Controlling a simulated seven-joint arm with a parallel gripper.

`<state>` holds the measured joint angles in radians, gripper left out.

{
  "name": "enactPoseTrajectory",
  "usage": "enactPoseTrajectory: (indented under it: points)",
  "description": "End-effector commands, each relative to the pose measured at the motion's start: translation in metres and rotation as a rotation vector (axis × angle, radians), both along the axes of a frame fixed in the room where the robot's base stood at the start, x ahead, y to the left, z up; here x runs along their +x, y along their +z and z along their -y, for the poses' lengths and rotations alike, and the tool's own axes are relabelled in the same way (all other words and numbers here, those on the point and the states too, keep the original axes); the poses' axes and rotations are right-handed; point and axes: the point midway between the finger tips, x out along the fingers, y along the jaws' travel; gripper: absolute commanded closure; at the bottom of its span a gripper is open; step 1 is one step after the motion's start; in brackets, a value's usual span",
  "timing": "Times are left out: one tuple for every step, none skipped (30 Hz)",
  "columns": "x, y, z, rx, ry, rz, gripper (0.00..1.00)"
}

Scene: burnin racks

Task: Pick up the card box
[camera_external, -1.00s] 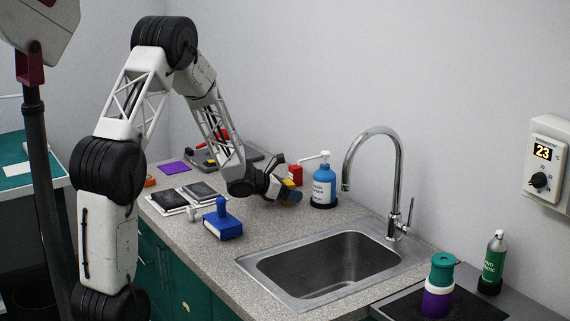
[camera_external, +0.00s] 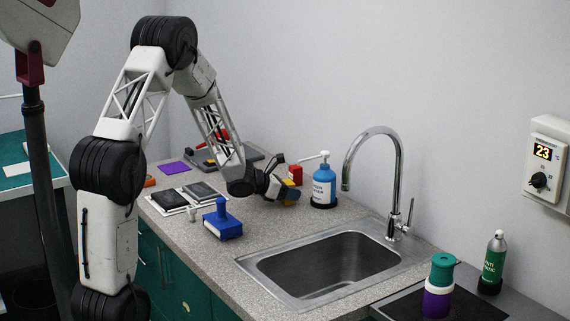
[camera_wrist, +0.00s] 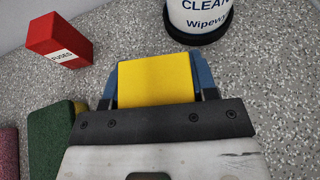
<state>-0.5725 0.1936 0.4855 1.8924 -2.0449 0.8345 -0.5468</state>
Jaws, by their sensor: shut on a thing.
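A yellow box (camera_wrist: 155,80), which looks like the card box, sits between the blue fingers of my gripper (camera_wrist: 152,88) in the wrist view. No label shows on its visible face. The gripper is shut on it. In the external view my gripper (camera_external: 286,199) is low over the counter, left of the blue wipe bottle, and only a bit of yellow (camera_external: 289,194) shows there. I cannot tell whether the box touches the counter.
A red fuses box (camera_wrist: 60,40) and the wipe bottle (camera_external: 323,186) stand close by; a green block (camera_wrist: 50,140) lies left in the wrist view. A blue stamp-like object (camera_external: 222,222) is nearer the front. The sink (camera_external: 330,265) and tap (camera_external: 398,175) are to the right.

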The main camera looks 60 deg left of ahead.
Motion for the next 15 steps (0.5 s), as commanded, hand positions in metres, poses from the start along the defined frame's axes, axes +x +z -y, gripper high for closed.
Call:
enactPoseTrajectory:
  points:
    - [0.000, 0.002, 0.000, 0.001, 0.000, 0.001, 0.72]
    - [0.000, 0.003, 0.000, 0.001, 0.000, 0.001, 0.72]
    - [0.000, 0.005, 0.000, 0.001, 0.000, 0.001, 0.72]
    - [0.000, 0.007, 0.000, 0.002, -0.001, 0.001, 0.72]
    - [0.000, 0.009, 0.000, 0.002, -0.001, 0.001, 0.72]
    - [0.000, 0.013, 0.000, 0.002, -0.001, 0.003, 0.72]
    - [0.000, 0.016, 0.000, 0.002, -0.001, 0.003, 0.72]
    - [0.000, 0.019, 0.000, 0.001, -0.001, 0.002, 0.72]
    - [0.000, 0.024, 0.000, 0.003, 0.000, 0.003, 0.72]
    - [0.000, 0.028, 0.000, 0.003, 0.000, 0.003, 0.72]
    - [0.000, 0.032, 0.000, 0.003, 0.000, 0.003, 0.72]
    - [0.000, 0.038, 0.000, 0.002, 0.000, 0.001, 0.72]
    - [0.000, 0.042, 0.000, 0.002, -0.001, 0.002, 0.72]
    - [0.000, 0.047, 0.000, 0.003, 0.000, 0.002, 0.72]
    - [0.000, 0.054, 0.000, 0.002, 0.000, 0.002, 0.72]
